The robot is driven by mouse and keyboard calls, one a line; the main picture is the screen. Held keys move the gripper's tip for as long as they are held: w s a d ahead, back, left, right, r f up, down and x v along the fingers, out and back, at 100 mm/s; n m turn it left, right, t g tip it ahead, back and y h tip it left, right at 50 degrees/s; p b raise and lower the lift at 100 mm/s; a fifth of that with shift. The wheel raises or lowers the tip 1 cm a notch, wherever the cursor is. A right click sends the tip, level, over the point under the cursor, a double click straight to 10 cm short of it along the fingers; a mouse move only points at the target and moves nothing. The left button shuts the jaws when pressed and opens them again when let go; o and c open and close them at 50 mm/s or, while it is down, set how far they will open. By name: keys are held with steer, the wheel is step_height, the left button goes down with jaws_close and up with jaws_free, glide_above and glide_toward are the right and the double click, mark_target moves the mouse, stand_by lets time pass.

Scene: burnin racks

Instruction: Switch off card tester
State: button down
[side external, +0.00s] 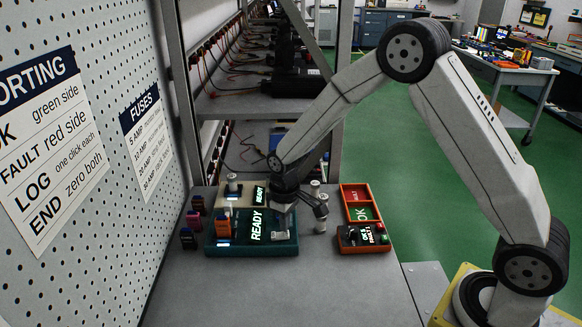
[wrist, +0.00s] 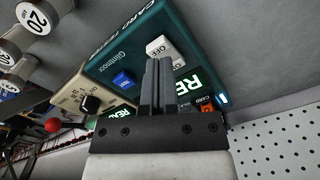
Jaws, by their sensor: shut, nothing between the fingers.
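The card tester (side external: 285,247) is a teal box on the grey bench, with a lit green READY screen (side external: 257,226). In the wrist view the tester (wrist: 123,45) shows its printed name, a blue button (wrist: 123,79) and a white rocker switch (wrist: 160,48) marked OFF and ON. I cannot tell which way the rocker is tilted. An orange card (wrist: 208,104) stands at the tester's card slot. My gripper (wrist: 158,68) is shut and empty, its fingertips over the tester close to the rocker; contact cannot be told. In the side view my gripper (side external: 284,210) points down above the tester.
A beige tester (wrist: 73,103) with a black knob and red-balled lever stands behind the teal one. Fuse cylinders (side external: 321,206) stand to the right, and several coloured cards (side external: 189,238) to the left. A two-part tray (side external: 346,204) and a counter box (side external: 364,248) sit further right. The front bench is clear.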

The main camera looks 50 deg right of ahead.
mark_target(287, 234)
steer(key=shift+f, duration=0.85)
stand_by(0.7)
steer(key=shift+r, duration=3.5)
steer(key=shift+s, duration=0.1)
steer(key=shift+s+r, duration=0.15)
steer(key=s+d+r+m+t, duration=0.2)
steer(key=s+m, duration=0.1)
steer(key=s, duration=1.3)
steer(key=shift+s+d+r+t, duration=0.15)
steer(key=shift+s+t, duration=0.1)
steer(key=shift+t, duration=0.05)
